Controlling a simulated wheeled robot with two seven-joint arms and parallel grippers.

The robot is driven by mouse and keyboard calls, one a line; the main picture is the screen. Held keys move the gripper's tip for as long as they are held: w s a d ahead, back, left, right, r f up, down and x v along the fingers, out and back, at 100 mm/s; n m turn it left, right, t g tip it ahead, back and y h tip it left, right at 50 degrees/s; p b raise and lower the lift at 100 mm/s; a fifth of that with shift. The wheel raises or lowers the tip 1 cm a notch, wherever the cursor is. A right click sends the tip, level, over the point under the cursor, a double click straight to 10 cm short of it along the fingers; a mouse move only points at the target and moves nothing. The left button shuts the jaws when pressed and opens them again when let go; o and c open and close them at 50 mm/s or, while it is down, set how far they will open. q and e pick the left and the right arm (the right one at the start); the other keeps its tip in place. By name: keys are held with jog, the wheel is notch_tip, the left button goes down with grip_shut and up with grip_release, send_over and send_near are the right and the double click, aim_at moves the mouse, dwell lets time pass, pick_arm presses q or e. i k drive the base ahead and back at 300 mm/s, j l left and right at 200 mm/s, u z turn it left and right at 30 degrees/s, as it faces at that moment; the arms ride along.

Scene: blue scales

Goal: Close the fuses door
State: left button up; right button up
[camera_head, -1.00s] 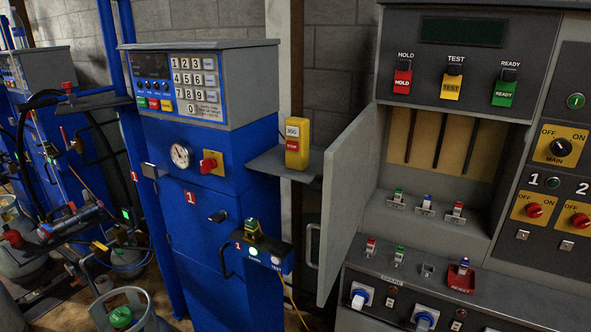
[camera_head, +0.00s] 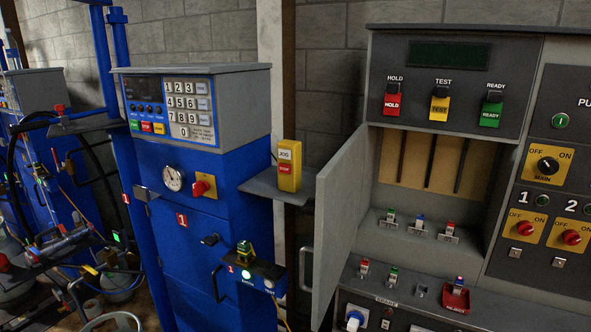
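The fuses door (camera_head: 341,212) is a grey panel hinged at the left side of the fuse compartment. It stands open, swung out toward me and to the left, with a bar handle (camera_head: 306,268) near its free edge. The open fuse compartment (camera_head: 430,160) has a yellowish back with dark vertical slots. Several small fuses (camera_head: 420,224) with coloured tops sit on its ledge. Neither of my grippers shows in this view.
A blue scale cabinet (camera_head: 190,190) with a keypad stands left of the door. A grey shelf (camera_head: 265,187) carries a yellow jog/stop box (camera_head: 289,165) close to the door. Below the compartment, a sloped panel holds more fuses and a red reject tray (camera_head: 455,299).

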aim_at(339, 185)
jog(key=i+z, duration=0.15)
jog(key=z, duration=0.35)
jog(key=i+j+z, duration=0.15)
jog(key=z, duration=0.35)
jog(key=i+j+z, duration=0.1)
jog(key=j, duration=0.25)
jog(key=i+j+z, duration=0.1)
jog(key=i+j, duration=0.2)
jog(key=i+j+z, duration=0.1)
jog(key=j, duration=0.3)
jog(key=i+j, duration=0.2)
jog(key=j, duration=0.2)
jog(key=i+j+z, duration=0.15)
jog(key=j, duration=0.2)
